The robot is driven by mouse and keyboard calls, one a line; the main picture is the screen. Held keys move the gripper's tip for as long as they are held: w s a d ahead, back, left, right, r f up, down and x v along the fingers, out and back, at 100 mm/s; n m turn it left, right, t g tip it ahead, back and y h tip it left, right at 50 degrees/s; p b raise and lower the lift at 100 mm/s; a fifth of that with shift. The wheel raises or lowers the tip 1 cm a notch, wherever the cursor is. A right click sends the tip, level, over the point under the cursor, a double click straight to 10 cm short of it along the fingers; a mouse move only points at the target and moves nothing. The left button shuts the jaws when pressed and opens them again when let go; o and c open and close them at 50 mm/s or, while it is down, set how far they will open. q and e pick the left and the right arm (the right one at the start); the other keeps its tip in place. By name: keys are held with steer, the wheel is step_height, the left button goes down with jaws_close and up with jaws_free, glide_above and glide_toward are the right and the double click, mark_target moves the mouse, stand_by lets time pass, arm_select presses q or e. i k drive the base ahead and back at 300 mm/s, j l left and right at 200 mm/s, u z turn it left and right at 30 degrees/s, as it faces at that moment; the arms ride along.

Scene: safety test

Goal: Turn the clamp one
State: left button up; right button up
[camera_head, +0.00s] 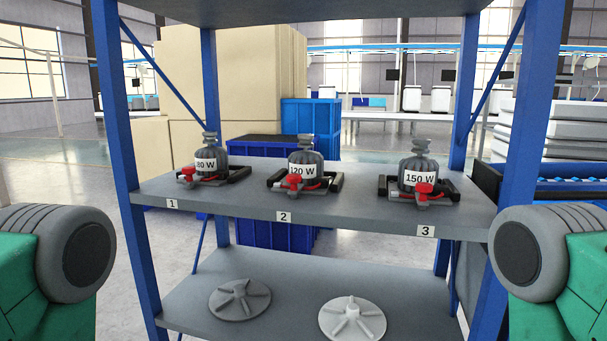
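Three clamps with red handles stand in a row on the grey upper shelf (350,215) of a blue-framed rack. The left clamp (187,175), above the label 1 (172,204), sits at a grey device marked 80 W (211,150). The middle clamp (295,181), above label 2 (284,217), sits at a device marked 120 W (306,154). The right clamp (425,189), above label 3 (426,231), sits at a device marked 150 W (419,166). Parts of my green and grey arms show at both lower edges. Neither gripper is in view.
Two grey finned discs, one darker (240,299) and one lighter (352,319), lie on the lower shelf (285,290). Blue rack posts (132,180) stand at both sides. Behind are blue crates (310,120) and cardboard boxes (240,80). Space between the shelves is open.

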mark_target(188, 172)
steer(key=i+j, duration=0.1)
steer(key=j, duration=0.8)
steer(key=i+j, duration=0.15)
steer(key=j, duration=0.25)
